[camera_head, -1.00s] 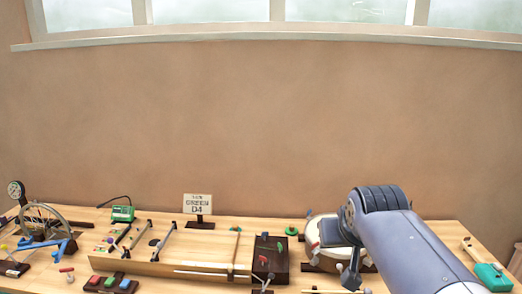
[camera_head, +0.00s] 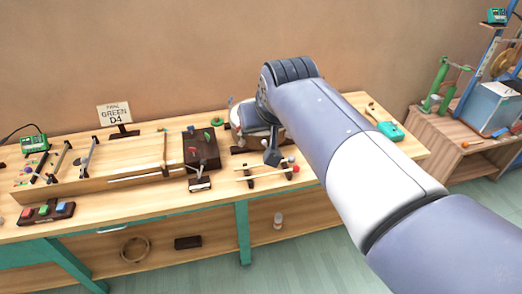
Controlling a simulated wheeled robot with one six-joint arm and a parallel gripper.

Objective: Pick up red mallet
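Thin wooden mallets (camera_head: 262,176) lie across a small rack on the bench, right of centre. A small red mallet head (camera_head: 284,163) shows at their right end, beside a grey head (camera_head: 291,158). Another small reddish head sits just below, and I cannot tell which one belongs to the red mallet. My gripper (camera_head: 271,158) is the small dark part below my arm's wrist. It appears over or just behind the mallets' handles, and I see nothing held. Its fingers are too small to tell apart.
The bench (camera_head: 150,213) also carries a long wooden string board (camera_head: 100,180), a dark block (camera_head: 202,150) with coloured knobs, and a sign (camera_head: 115,114). A pale drum (camera_head: 245,117) stands behind my gripper, partly hidden by my arm. A teal-headed tool (camera_head: 390,131) lies to the right.

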